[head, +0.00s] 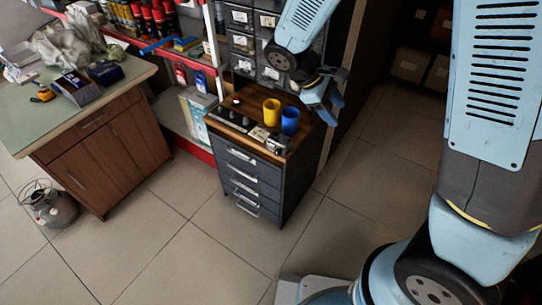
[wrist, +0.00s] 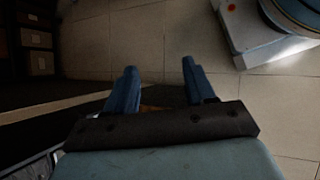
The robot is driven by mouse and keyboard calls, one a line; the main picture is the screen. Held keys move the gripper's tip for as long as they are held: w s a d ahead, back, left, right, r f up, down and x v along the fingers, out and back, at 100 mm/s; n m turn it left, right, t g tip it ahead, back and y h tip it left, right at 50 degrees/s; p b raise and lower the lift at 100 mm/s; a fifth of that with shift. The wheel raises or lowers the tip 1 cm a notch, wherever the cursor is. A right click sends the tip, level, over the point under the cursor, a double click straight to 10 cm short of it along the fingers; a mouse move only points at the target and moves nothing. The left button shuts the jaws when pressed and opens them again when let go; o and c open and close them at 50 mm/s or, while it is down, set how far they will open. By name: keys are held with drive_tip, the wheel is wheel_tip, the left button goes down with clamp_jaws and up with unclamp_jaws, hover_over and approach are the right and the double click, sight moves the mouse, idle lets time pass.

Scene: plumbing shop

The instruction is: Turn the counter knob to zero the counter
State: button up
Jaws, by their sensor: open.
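A small grey and black device (head: 277,144), which looks like the counter, sits at the front right corner of the wooden top of a dark drawer cabinet (head: 245,180). Its knob is too small to make out. My gripper (head: 328,108) is above and to the right of the cabinet top, apart from the device. In the wrist view my gripper (wrist: 160,72) shows two blue fingers spread apart with nothing between them. That view looks mostly at the tiled floor, and the counter does not show in it.
A yellow cup (head: 271,112) and a blue cup (head: 290,120) stand just behind the device. A row of dark knob-like pieces (head: 232,115) lies on the left of the top. A brown workbench (head: 110,150) stands at left. The floor (head: 190,255) in front is clear.

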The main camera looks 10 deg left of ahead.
drive_tip(key=s+a+f+n+t+h, duration=0.35)
drive_tip(key=a+f+n+t, duration=0.35)
drive_tip(key=a+f, duration=0.5)
drive_tip(key=n+t+y, duration=0.4)
drive_tip(key=n+t, duration=0.4)
drive_tip(key=n, duration=0.4)
approach(276, 154)
drive_tip(key=x, duration=0.8)
drive_tip(key=shift+w+d, duration=0.15)
drive_tip(key=shift+w, duration=0.15)
